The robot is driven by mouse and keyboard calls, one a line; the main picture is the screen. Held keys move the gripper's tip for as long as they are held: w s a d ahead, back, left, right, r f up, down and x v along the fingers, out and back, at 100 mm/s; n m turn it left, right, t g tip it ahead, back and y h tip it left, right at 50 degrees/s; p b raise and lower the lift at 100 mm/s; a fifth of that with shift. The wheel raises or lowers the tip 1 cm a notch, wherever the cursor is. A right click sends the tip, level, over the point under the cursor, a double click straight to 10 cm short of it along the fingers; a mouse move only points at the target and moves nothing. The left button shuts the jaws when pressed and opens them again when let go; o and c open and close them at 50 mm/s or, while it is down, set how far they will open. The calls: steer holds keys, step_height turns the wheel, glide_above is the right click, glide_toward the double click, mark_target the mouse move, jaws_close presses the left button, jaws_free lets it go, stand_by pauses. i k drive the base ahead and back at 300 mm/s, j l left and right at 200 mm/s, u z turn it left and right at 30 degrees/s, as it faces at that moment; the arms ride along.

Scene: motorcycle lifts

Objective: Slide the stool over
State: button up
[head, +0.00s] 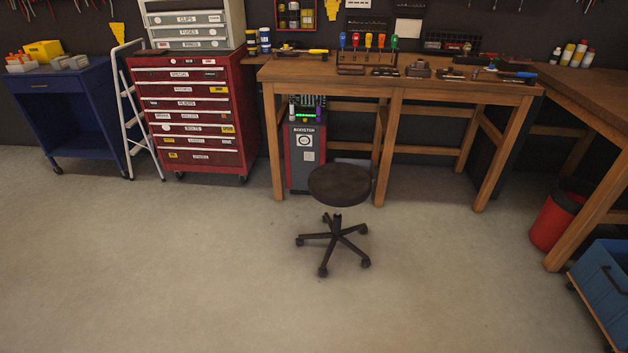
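A stool (339,186) with a round dark seat and a five-star base on casters stands upright on the concrete floor in the head view, a little right of the middle. It is in front of the wooden workbench (400,80), and its seat overlaps the lower part of the booster unit and a bench leg in the picture. Nothing is seen on the seat. My gripper is not in this view.
A red drawer cabinet (195,115), a folded white step ladder (135,110) and a blue cart (75,100) stand at the left. A booster unit (303,155) is under the bench. A red bin (556,220) and blue crate (605,280) are right. The front floor is clear.

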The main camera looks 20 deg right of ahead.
mark_target(338, 184)
steer(key=i, duration=3)
steer(key=u, duration=0.35)
